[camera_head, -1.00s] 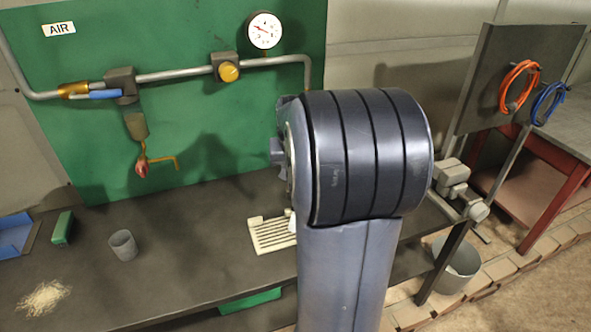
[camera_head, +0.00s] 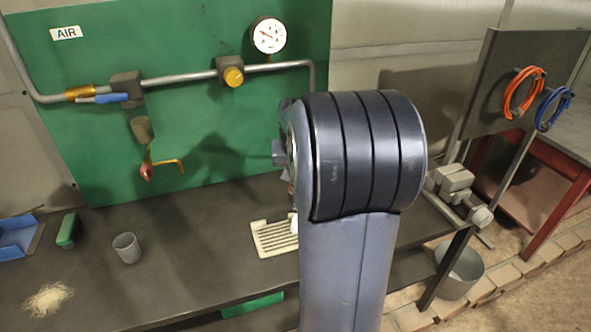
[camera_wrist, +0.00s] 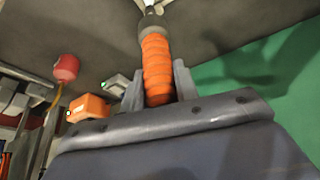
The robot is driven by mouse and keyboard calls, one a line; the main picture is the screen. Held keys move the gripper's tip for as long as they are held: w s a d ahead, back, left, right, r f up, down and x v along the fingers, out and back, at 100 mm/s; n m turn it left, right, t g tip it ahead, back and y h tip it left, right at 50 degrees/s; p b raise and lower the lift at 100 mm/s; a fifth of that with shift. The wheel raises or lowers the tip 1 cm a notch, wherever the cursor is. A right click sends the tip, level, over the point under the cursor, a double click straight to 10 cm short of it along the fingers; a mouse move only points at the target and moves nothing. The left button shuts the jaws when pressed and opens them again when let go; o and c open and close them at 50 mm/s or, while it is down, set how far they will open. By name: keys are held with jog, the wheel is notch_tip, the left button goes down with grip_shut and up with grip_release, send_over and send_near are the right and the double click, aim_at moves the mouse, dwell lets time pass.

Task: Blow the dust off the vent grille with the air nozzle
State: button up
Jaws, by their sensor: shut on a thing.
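The vent grille (camera_head: 268,240), cream-coloured with dark slots, lies on the bench in the head view, its right part hidden behind my arm. Any dust on it is too small to tell. In the wrist view my gripper (camera_wrist: 160,88) is shut on an orange ribbed grip with a dark collar and a pale tip, which looks like the air nozzle (camera_wrist: 157,62). In the head view my arm hides the gripper and most of what it holds. A small white piece shows at the grille's right edge; I cannot tell what it is.
A blue-handled valve (camera_head: 103,97), gauge (camera_head: 269,35) and brass-and-red fitting (camera_head: 148,168) are on the green panel. The bench holds a grey cup (camera_head: 126,248), green block (camera_head: 67,230), blue tray (camera_head: 17,238) and pale shavings (camera_head: 48,298). A bucket (camera_head: 462,272) stands right.

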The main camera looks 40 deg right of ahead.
jog(key=shift+w+a, duration=0.2)
jog(key=shift+a, duration=0.5)
jog(key=shift+w+a, duration=0.2)
jog(key=shift+a, duration=0.55)
jog(key=shift+w+a, duration=0.2)
jog(key=shift+a, duration=0.5)
jog(key=shift+w+a, duration=0.2)
jog(key=shift+a, duration=0.5)
jog(key=shift+w+a, duration=0.25)
jog(key=shift+a, duration=0.5)
jog(key=shift+w+a, duration=0.2)
jog(key=shift+a, duration=0.5)
jog(key=shift+r, duration=0.1)
notch_tip(320, 180, up, 6)
jog(key=p, duration=0.4)
jog(key=shift+w+f, duration=0.1)
jog(key=shift+f, duration=0.1)
